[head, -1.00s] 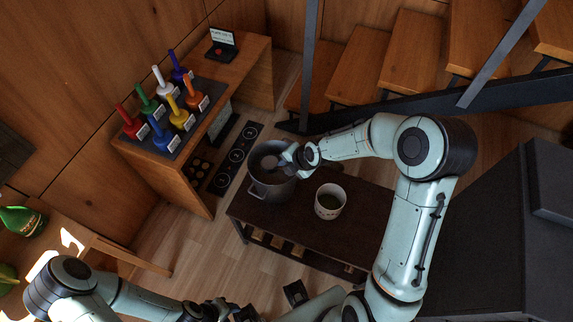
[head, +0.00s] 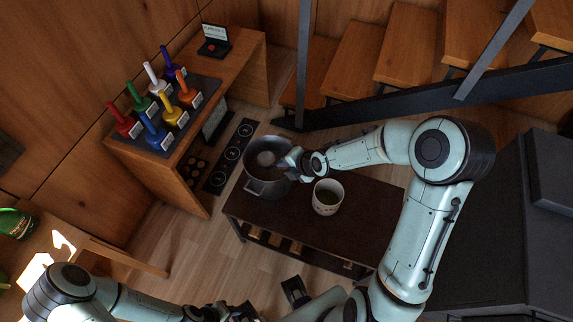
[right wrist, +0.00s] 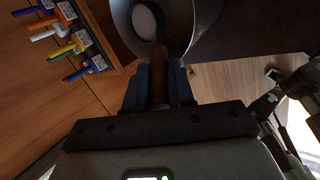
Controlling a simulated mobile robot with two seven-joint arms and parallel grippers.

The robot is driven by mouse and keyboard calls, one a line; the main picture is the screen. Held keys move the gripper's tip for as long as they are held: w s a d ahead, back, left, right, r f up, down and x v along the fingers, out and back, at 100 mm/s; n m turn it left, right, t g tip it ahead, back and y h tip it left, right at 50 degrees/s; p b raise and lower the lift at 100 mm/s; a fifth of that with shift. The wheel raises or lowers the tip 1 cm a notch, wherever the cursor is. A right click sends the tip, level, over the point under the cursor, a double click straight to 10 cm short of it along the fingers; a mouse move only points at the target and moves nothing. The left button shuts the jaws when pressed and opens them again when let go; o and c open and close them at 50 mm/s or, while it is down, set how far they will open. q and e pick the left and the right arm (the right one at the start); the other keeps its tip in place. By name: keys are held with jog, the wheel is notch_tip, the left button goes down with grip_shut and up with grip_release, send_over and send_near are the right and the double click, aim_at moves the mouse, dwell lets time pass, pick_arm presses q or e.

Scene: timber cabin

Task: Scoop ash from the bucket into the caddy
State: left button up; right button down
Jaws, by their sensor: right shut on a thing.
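The bucket (head: 266,191) is a grey metal pot standing at the left end of a dark low table. The caddy (head: 325,208) is a whitish round container with a greenish inside, to the right of the bucket. My right gripper (head: 287,161) is at the bucket's right rim. In the right wrist view it is shut on the wooden handle of a scoop (right wrist: 158,72). A pale round patch (right wrist: 146,22) shows inside the bucket at the scoop's end; I cannot tell whether it is ash in the scoop. My left gripper (head: 238,312) is partly seen at the bottom edge.
The dark table (head: 365,225) has free room right of the caddy. Wooden stairs (head: 412,48) with a dark rail rise behind.

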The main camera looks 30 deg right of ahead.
pick_arm(q)
jog(key=shift+r, duration=0.15)
pick_arm(e)
jog(key=shift+r, duration=0.2)
jog(key=shift+w+r+p, duration=0.1)
jog(key=shift+r+p, duration=1.9)
jog(key=shift+r, duration=0.8)
jog(key=shift+r+p, duration=0.85)
jog(key=shift+r, duration=0.35)
pick_arm(q)
jog(key=w+r+p, duration=0.1)
jog(key=w+r, duration=0.4)
jog(key=r, duration=0.3)
jog(key=shift+w+r+t, duration=0.25)
jog(key=shift+w+t, duration=0.1)
jog(key=shift+t, duration=0.05)
pick_arm(e)
jog(key=shift+r, duration=1)
jog(key=shift+a, duration=0.25)
